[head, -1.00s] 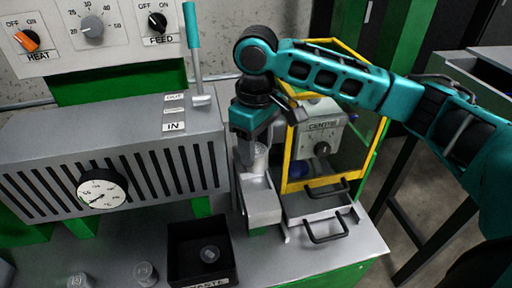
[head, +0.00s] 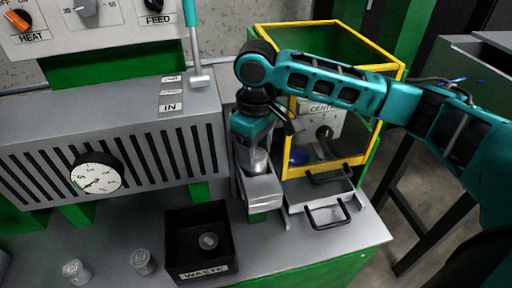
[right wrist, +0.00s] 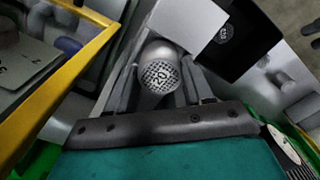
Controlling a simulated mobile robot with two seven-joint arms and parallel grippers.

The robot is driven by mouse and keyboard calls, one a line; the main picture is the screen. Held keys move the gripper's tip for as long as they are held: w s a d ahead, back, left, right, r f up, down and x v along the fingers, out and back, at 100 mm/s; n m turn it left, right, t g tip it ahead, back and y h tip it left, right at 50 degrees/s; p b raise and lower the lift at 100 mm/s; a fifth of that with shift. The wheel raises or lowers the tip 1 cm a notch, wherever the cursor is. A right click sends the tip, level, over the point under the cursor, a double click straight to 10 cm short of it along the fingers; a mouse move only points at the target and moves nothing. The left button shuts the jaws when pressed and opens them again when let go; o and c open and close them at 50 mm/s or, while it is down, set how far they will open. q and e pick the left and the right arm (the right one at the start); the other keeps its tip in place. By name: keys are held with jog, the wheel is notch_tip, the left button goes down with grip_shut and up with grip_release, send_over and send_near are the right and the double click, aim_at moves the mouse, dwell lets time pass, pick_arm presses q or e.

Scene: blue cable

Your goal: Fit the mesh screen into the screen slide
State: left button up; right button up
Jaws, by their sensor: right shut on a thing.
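My right gripper (head: 256,152) is shut on a mesh screen (head: 259,161), a small silvery cup held upright. The right wrist view shows the mesh screen's meshed top, marked 20 (right wrist: 160,73), between the fingers. The screen slide (head: 263,189), a grey metal block, juts out from the right end of the grey slotted housing. The held screen is directly over or at the slide's rear part. The arm and fingers hide the seat, so I cannot tell whether the screen touches it. My left gripper is not in view.
A black WASTE bin (head: 202,270) with a mesh screen (head: 208,241) inside stands front left of the slide. Two more screens (head: 76,270) (head: 143,262) stand on the bench. A yellow-framed cabinet (head: 375,159) and drawers with black handles (head: 326,214) are close on the right.

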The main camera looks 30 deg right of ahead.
jog(key=shift+f, duration=0.5)
dwell(0.4)
jog(key=o, duration=1.2)
jog(key=shift+r, duration=0.1)
pick_arm(q)
jog(key=p, duration=0.1)
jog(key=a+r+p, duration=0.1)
jog(key=p, duration=0.1)
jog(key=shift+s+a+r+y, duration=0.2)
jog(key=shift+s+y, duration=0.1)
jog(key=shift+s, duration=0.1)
pick_arm(e)
notch_tip(320, 180, up, 13)
jog(key=shift+f, duration=0.1)
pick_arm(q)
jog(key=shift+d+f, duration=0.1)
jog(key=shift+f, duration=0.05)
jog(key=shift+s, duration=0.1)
